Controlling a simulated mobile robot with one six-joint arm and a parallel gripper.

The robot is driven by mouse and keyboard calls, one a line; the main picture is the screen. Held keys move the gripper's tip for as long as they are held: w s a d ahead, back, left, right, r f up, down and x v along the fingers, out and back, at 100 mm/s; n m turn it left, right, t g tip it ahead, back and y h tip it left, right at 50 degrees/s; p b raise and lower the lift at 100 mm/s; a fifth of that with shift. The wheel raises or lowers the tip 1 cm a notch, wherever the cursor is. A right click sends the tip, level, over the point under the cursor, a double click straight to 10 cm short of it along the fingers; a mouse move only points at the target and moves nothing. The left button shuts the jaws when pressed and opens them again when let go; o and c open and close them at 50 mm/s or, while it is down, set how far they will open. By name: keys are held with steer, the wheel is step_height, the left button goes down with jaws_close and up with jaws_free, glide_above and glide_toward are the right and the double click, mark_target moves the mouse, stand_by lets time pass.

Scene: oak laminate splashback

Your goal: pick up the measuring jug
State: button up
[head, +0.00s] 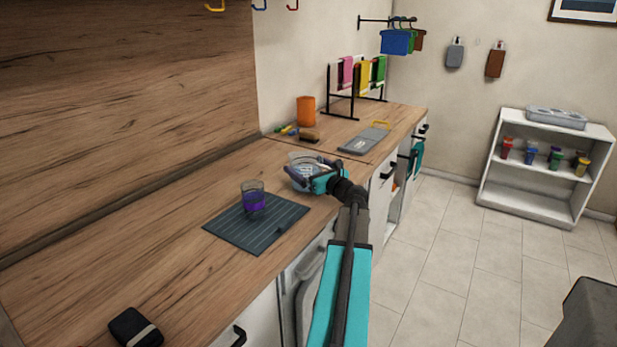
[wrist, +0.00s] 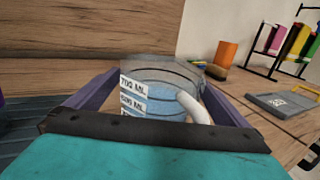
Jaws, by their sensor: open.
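The measuring jug (wrist: 160,88) is clear, with blue contents, white volume labels and a white handle. In the wrist view it stands upright on the wooden counter, between the two purple fingers of my gripper (wrist: 160,95). The fingers are spread, one on each side of it, and I cannot tell whether they touch it. The handle faces the camera, to the right of the labels.
A glass with purple contents (head: 254,199) stands on a dark ribbed mat (head: 248,236) left of the jug. A black item (head: 133,328) is at the near left.

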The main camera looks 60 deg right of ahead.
stand_by(0.4)
steer(key=c, duration=1.5)
steer(key=shift+r, duration=0.3)
steer(key=shift+s+a+r+b, duration=0.2)
steer(key=shift+s+a+r, duration=0.55)
steer(key=shift+s+a, duration=1.1)
steer(key=shift+s+a+r+b, duration=0.2)
steer(key=shift+s+a+r, duration=0.65)
steer(key=shift+s, duration=1.8)
steer(key=shift+s+a+r+b, duration=0.2)
steer(key=shift+s+a+r, duration=0.45)
steer(key=shift+s+a, duration=1.2)
steer(key=shift+s+d, duration=0.35)
steer(key=shift+s, duration=0.1)
